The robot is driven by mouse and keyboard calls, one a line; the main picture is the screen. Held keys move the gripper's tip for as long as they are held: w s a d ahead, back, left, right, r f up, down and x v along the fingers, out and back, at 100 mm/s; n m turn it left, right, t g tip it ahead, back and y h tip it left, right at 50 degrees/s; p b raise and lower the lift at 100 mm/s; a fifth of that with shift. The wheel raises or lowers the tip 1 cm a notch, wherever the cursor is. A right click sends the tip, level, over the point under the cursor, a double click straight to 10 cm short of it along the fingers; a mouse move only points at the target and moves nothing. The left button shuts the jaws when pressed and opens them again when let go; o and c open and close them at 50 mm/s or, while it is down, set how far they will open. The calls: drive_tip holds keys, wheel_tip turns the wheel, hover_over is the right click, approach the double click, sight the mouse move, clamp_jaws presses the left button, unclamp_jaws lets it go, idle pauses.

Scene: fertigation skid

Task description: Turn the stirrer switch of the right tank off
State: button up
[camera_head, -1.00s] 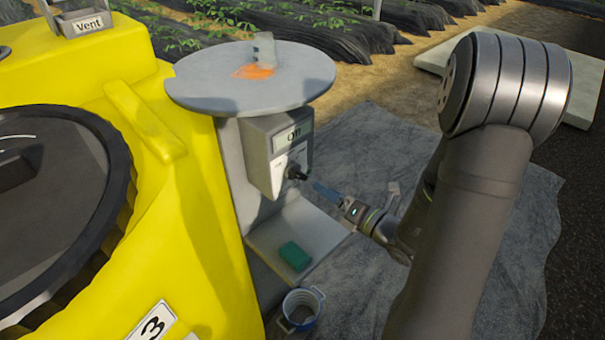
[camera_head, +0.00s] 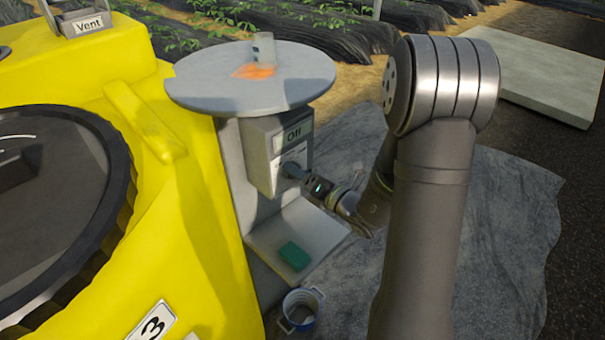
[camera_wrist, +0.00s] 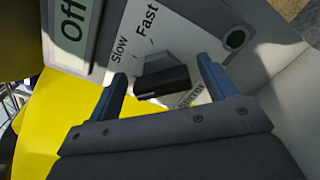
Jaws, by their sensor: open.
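The stirrer switch box (camera_head: 258,155) is a grey box under a round grey top, beside the yellow tank (camera_head: 190,215). Its upper plate (camera_wrist: 72,32) reads "Off", and this plate also shows in the head view (camera_head: 294,134). The black switch knob (camera_wrist: 162,82) sits on a pale face marked "Slow" and "Fast", with a partly hidden word below. My gripper (camera_head: 298,172) is at the box front, hiding the knob in the head view. In the wrist view my open gripper (camera_wrist: 162,70) has one blue finger on each side of the knob, with gaps visible between.
The round top (camera_head: 205,85) holds a clear cup (camera_head: 263,48) and an orange patch. Below the box, a green sponge (camera_head: 294,257) lies on a grey shelf (camera_head: 325,235). A bucket (camera_head: 301,308) stands under it.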

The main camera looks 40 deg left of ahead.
drive_tip(key=c, duration=1)
drive_tip(key=shift+n, duration=0.4)
drive_tip(key=o, duration=1)
drive_tip(key=d, duration=1.7)
drive_tip(key=shift+d, duration=0.25)
drive_tip(key=shift+a, duration=0.1)
